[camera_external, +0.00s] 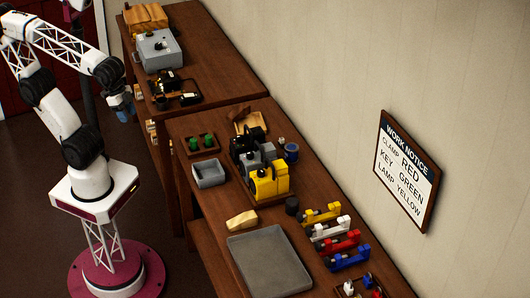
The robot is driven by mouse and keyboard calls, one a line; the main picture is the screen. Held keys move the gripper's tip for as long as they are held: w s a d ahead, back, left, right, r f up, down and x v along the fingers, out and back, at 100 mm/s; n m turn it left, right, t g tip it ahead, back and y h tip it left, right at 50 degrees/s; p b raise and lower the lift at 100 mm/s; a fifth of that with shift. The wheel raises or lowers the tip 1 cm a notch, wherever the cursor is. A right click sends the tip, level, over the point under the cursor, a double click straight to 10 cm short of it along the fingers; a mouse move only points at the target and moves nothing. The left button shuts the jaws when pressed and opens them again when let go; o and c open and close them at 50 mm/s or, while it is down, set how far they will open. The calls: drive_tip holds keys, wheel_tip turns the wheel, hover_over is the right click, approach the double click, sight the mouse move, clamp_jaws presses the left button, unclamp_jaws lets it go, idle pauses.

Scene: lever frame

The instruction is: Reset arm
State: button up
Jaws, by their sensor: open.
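My white and black arm stands on a round magenta base at the left of the external view. It is bent up and over, and my gripper (122,112) hangs at its end, pointing down beside the left edge of the far table. The gripper is small in the picture and holds nothing that I can see. A black, grey and yellow frame device (268,181) stands upright on the near table, well away from the gripper.
The near wooden table (208,218) carries a large grey tray (268,262), a small grey bin (209,173), green pieces (201,142), a wooden wedge (242,221) and coloured clamp-like pieces (340,241). The far table holds a grey box (159,51). A notice (407,170) hangs on the wall.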

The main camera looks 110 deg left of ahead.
drive_tip(key=shift+w+d+f+g, duration=0.1)
drive_tip(key=shift+f+g, duration=0.2)
drive_tip(key=shift+f, duration=0.7)
drive_tip(key=shift+w+f+g, duration=0.1)
drive_tip(key=shift+f+g, duration=0.2)
drive_tip(key=shift+f, duration=0.65)
